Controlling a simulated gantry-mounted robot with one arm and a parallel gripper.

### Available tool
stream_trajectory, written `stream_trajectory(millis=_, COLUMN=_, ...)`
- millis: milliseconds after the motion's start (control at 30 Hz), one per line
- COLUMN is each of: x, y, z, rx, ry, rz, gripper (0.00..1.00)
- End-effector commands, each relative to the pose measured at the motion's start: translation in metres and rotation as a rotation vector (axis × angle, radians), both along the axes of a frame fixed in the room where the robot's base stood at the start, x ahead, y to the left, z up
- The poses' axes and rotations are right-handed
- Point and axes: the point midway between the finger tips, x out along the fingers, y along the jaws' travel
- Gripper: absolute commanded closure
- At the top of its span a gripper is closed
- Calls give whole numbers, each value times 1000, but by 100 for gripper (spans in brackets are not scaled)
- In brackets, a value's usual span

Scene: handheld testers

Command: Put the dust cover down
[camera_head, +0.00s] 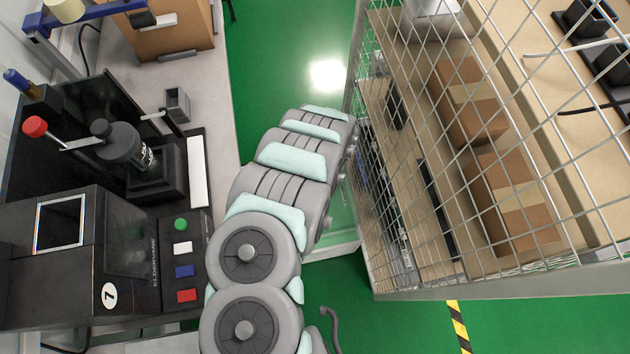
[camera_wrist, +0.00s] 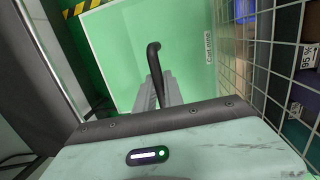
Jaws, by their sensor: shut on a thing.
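The dust cover is a clear, green-tinted panel with pale edges (camera_wrist: 120,45), and it carries a small label at its right. It fills the middle of the wrist view. Part of it also shows in the head view (camera_head: 342,215), beyond my arm and above the green floor. My gripper (camera_wrist: 158,85) has its grey fingers together at a dark curved handle (camera_wrist: 153,55) that shows against the cover. It appears shut on this handle. My arm hides the gripper in the head view, and how the handle joins the cover is not clear.
A wire mesh cage (camera_head: 480,180) with brown boxes (camera_head: 505,195) on shelves stands close at the right. At the left, a bench (camera_head: 218,100) holds a black tester (camera_head: 130,240) with coloured buttons. Green floor (camera_head: 285,60) lies between them.

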Motion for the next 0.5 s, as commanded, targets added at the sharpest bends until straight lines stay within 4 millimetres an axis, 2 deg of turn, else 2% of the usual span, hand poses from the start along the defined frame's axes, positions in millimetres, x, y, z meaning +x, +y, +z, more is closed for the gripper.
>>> stream_trajectory(millis=333, x=0, y=-1, z=-38, rx=-2, ry=-1, rz=1, gripper=100)
stream_trajectory(millis=500, x=2, y=1, z=-38, rx=0, ry=-3, rz=1, gripper=100)
